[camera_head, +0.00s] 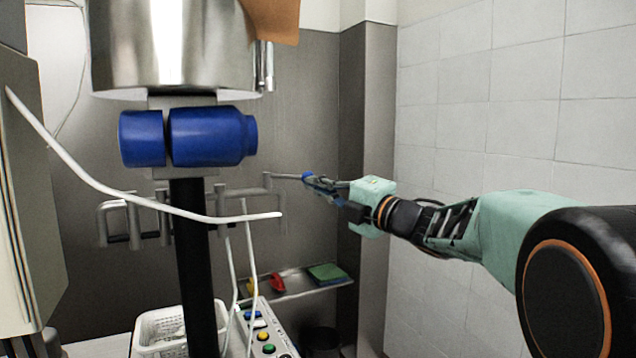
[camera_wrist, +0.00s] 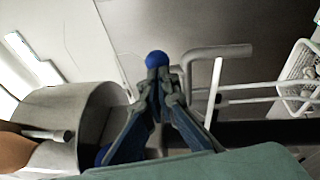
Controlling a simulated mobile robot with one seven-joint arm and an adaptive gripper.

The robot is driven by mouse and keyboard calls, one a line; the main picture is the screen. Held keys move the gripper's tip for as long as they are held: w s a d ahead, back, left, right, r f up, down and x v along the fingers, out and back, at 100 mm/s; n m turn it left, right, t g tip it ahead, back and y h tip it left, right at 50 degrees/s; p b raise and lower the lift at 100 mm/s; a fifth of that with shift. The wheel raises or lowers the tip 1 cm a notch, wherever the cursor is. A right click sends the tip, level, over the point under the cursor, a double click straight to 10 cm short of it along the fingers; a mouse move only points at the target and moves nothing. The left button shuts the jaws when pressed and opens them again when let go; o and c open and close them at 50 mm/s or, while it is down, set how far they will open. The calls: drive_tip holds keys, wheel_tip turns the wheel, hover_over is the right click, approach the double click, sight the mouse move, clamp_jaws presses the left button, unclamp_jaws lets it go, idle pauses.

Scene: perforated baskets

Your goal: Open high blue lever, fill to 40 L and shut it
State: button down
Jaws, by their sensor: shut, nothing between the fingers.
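The blue lever's round blue knob (camera_head: 307,177) sits at the end of a thin grey rod (camera_head: 286,176) that runs left to a pipe in the head view. In the wrist view the blue knob (camera_wrist: 157,59) is just beyond my fingertips. My gripper (camera_head: 318,183) reaches in from the right at about the knob's height; it also shows in the wrist view (camera_wrist: 160,88). Its fingers are closed together with nothing between them. I cannot tell whether they touch the knob. No litre reading is legible.
A steel tank (camera_head: 175,45) hangs above a blue cylindrical part (camera_head: 210,136) and black column. Grey pipes (camera_head: 133,224) stand left of the lever. Below are a white perforated basket (camera_head: 160,325), a button panel (camera_head: 268,335) and a shelf (camera_head: 300,285). A tiled wall (camera_head: 520,90) bounds the right.

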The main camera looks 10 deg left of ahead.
drive_tip(key=shift+w+d+b, duration=0.2)
drive_tip(key=shift+w, duration=1)
drive_tip(key=shift+w+d+b, duration=0.15)
drive_tip(key=shift+w+b, duration=0.05)
drive_tip(key=shift+w, duration=1)
drive_tip(key=shift+f, duration=0.15)
